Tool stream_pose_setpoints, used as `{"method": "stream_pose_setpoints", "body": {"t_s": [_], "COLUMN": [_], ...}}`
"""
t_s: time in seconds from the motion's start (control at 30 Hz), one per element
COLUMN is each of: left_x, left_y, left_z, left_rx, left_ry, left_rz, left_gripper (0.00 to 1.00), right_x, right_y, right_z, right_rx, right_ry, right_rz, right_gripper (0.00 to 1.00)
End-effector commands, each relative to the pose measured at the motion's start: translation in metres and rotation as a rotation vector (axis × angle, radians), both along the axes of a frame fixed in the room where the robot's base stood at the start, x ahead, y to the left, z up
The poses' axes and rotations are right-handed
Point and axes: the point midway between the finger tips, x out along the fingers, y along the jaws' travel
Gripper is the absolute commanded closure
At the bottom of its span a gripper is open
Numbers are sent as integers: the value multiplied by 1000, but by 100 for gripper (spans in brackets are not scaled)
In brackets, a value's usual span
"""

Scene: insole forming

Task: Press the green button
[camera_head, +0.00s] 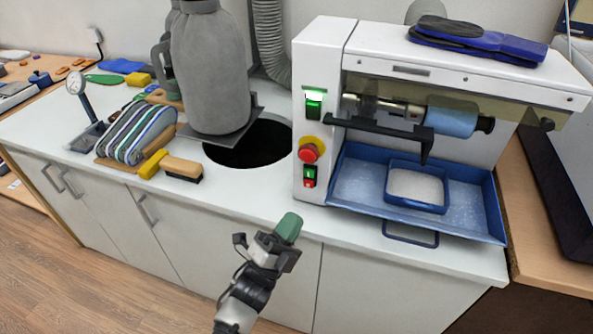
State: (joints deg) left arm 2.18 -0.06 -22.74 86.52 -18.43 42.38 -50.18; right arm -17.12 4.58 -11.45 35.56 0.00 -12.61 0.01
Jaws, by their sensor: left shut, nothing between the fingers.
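My left gripper (288,226) is in front of the counter's front edge, below and slightly left of the panel. Its green fingertips are shut with nothing between them, and they are clear of the button. My right gripper is not in view.
A blue tray (350,195) holds a smaller blue tray of white granules (415,187) under the machine's roller.

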Motion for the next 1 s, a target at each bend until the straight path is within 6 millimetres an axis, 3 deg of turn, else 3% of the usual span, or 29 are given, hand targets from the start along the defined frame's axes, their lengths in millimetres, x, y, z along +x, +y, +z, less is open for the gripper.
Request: {"method": "stream_pose_setpoints", "body": {"t_s": [0.17,0.57,1.0], "left_x": [-4,-1,51], "left_y": [-3,-4,-20], "left_z": [16,15,12], "left_rx": [0,1,1], "left_ry": [-65,-64,-64], "left_rz": [1,1,1], "left_gripper": [100,100,100], "right_x": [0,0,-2], "right_y": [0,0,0], "right_z": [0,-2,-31], "right_rx": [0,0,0], "right_ry": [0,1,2], "right_rz": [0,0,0], "right_gripper": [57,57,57]}}
